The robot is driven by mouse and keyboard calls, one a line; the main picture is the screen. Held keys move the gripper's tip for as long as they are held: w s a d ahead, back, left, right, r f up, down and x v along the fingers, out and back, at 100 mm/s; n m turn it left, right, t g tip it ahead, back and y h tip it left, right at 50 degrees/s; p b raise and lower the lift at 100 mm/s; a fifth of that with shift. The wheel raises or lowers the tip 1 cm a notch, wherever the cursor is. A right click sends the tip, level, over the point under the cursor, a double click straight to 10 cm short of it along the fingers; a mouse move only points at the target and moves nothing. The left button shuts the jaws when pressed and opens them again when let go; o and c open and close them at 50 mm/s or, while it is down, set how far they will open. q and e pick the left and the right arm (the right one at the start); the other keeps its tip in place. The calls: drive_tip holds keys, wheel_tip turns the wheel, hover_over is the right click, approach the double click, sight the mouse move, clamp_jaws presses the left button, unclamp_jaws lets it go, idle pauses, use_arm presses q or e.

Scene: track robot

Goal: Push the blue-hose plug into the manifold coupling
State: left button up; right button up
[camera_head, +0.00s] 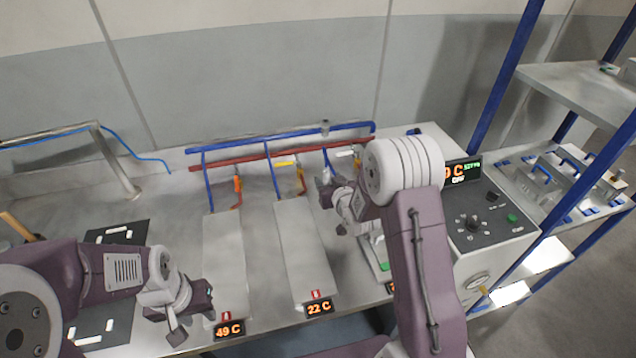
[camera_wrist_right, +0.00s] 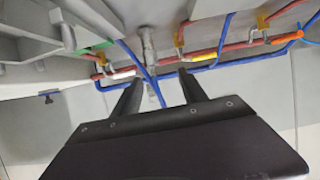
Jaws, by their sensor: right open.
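The manifold is a blue pipe (camera_head: 270,136) above a red pipe (camera_head: 255,157) at the back of the bench. Blue hoses drop from it; the rightmost blue hose (camera_head: 326,158) runs down to my right gripper (camera_head: 329,193). In the right wrist view my right gripper (camera_wrist_right: 160,92) is open, with a blue hose (camera_wrist_right: 152,84) showing beyond and between its fingers. I cannot tell whether they touch. A grey fitting (camera_wrist_right: 149,48) stands beyond the fingertips. I cannot make out the plug or coupling for certain. My left gripper (camera_head: 192,312) is low at the left, its jaws unclear.
Two grey plates, one by a 49 C display (camera_head: 229,329) and one by a 22 C display (camera_head: 319,307), lie on the bench. My right arm partly hides a third station. A control box (camera_head: 488,222) and blue-framed shelf (camera_head: 580,90) stand right. A metal rail (camera_head: 115,165) stands left.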

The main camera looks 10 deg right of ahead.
sight(327, 173)
use_arm(q)
drive_tip(key=shift+d, duration=0.65)
drive_tip(key=shift+a+f, duration=0.45)
drive_tip(key=shift+a, duration=0.1)
use_arm(e)
drive_tip(key=x, duration=0.3)
drive_tip(key=shift+w+d+f, duration=0.15)
drive_tip(key=shift+d+f, duration=0.05)
drive_tip(key=shift+f, duration=0.25)
use_arm(q)
drive_tip(key=shift+d+b, duration=0.2)
drive_tip(key=shift+b, duration=0.1)
use_arm(e)
drive_tip(key=shift+w+d+f, duration=0.2)
drive_tip(key=shift+w+d, duration=0.05)
drive_tip(key=shift+w, duration=0.1)
use_arm(q)
drive_tip(key=shift+s+f+b, duration=0.1)
drive_tip(key=shift+f+b, duration=0.4)
use_arm(e)
drive_tip(key=x, duration=0.4)
drive_tip(key=shift+d, duration=0.3)
drive_tip(key=shift+w+f, duration=0.2)
drive_tip(key=shift+w, duration=0.25)
drive_tip(key=shift+s+r, duration=0.1)
drive_tip(key=shift+c, duration=0.9)
clamp_jaws()
